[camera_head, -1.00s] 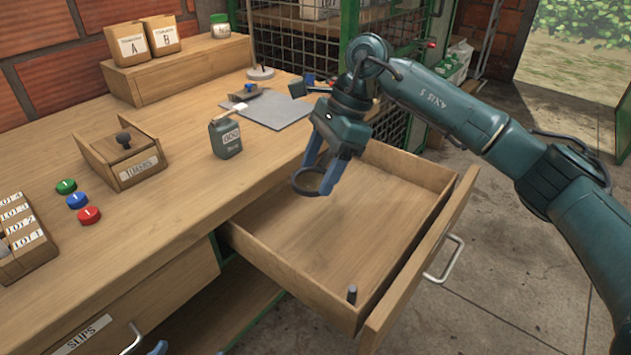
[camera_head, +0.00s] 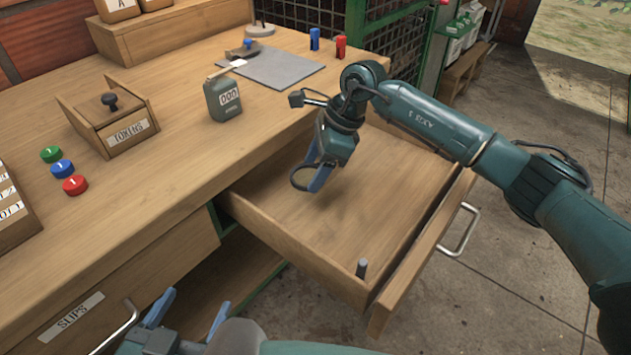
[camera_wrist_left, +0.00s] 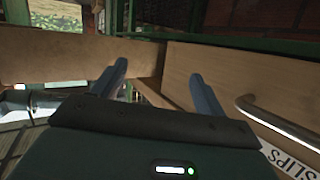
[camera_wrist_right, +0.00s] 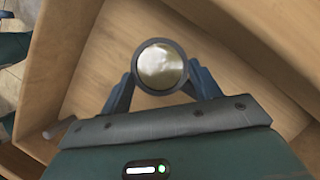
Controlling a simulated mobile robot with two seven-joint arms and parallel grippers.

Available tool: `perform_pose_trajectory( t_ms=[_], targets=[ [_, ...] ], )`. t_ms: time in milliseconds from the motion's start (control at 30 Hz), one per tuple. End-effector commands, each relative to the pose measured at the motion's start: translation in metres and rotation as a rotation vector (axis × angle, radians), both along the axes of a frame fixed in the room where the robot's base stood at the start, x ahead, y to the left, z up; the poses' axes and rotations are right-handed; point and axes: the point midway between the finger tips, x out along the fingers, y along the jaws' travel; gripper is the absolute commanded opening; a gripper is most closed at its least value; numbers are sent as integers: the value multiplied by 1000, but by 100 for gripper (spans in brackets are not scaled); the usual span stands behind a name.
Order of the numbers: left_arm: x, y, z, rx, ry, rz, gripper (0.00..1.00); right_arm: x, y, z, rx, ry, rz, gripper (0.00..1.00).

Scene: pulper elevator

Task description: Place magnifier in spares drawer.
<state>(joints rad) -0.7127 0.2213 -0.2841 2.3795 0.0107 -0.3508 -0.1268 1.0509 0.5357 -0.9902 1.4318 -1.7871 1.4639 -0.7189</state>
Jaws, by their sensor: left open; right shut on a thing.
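The magnifier (camera_head: 304,178) has a dark round rim. It also shows in the right wrist view (camera_wrist_right: 161,66) with its lens facing the camera. My right gripper (camera_head: 318,172) is shut on the magnifier and holds it over the open spares drawer (camera_head: 380,205). I cannot tell whether the magnifier touches the drawer floor. The drawer holds a small dark upright peg (camera_head: 362,268) near its front corner. My left gripper (camera_head: 190,318) is open and empty, low in front of the bench by the drawer labelled SLIPS (camera_head: 78,311).
On the bench stand a TOKENS box (camera_head: 120,120), a grey-green bottle (camera_head: 223,98), a grey mat (camera_head: 270,68) and three coloured discs (camera_head: 62,169). The open drawer juts out with its handle (camera_head: 462,230) over free concrete floor.

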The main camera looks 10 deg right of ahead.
Motion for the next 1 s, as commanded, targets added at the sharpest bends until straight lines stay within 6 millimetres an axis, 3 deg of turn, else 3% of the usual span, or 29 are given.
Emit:
perform_pose_trajectory(
  t_ms=[300, 700, 733, 1000],
  targets=[
    [2, -2, -3, -5, -39, -2, 73, -1, 1, -37, 0, 2, 1, 39],
    [1, -3, -6, -5, -52, -4, 73, 0, 0, -44, 0, 0, 1, 39],
    [2, -3, -4, -4, -56, -5, 73, 0, 0, -42, 0, 0, 1, 65],
    [2, -3, -1, -7, -62, -4, 73, 0, 0, -42, 0, 0, 1, 84]
  ],
)
